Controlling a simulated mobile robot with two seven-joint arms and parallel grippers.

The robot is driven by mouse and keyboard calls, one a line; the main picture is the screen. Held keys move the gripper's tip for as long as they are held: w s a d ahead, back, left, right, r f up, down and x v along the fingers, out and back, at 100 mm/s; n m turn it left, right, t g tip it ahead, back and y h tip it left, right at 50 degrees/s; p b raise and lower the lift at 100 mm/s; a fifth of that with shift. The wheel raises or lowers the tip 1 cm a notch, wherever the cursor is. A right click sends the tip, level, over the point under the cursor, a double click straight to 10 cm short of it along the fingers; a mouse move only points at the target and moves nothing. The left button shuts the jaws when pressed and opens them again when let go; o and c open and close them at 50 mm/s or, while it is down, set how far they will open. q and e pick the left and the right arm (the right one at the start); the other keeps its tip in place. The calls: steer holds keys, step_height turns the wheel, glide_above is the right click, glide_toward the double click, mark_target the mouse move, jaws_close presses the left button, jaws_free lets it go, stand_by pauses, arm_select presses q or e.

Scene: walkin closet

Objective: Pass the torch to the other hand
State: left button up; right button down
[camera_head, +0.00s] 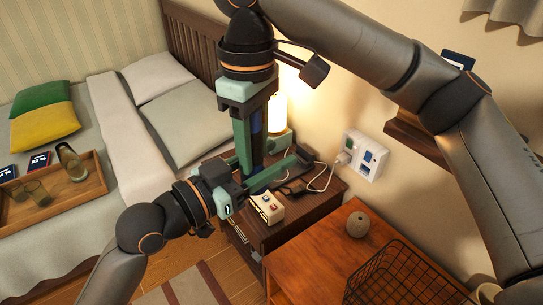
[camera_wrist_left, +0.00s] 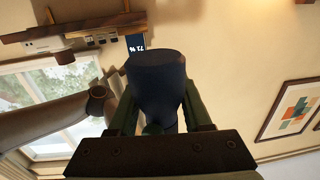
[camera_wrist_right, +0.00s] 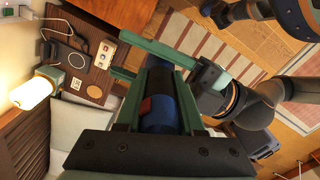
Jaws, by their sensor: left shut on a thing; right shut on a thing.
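The torch is a dark blue cylinder (camera_head: 256,124) held upright above the nightstand, partly hidden by gripper fingers. My right gripper (camera_head: 252,135) comes down from above and is shut on its upper part. The right wrist view shows the torch body (camera_wrist_right: 158,118) between those fingers, with a small red switch on it. My left gripper (camera_head: 268,174) comes in from the lower left and is shut on the torch lower down. The left wrist view shows the wide dark end of the torch (camera_wrist_left: 157,75) between the left fingers.
Below is a dark nightstand (camera_head: 285,232) with a small box with coloured buttons (camera_head: 267,208), cables and a lit lamp (camera_head: 277,115). An orange-brown table (camera_head: 315,250) with a round vase (camera_head: 358,224) and wire basket (camera_head: 400,275) stands front right. The bed with a wooden tray (camera_head: 88,188) is left.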

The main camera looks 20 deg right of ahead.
arm_select(q)
steer(key=shift+s+d, duration=0.1)
steer(key=shift+s, duration=0.1)
jaws_close()
arm_select(e)
steer(key=shift+w, duration=0.1)
steer(key=shift+c, duration=2.2)
jaws_free()
arm_select(q)
steer(key=shift+r, duration=0.1)
arm_select(e)
steer(key=shift+r, duration=0.15)
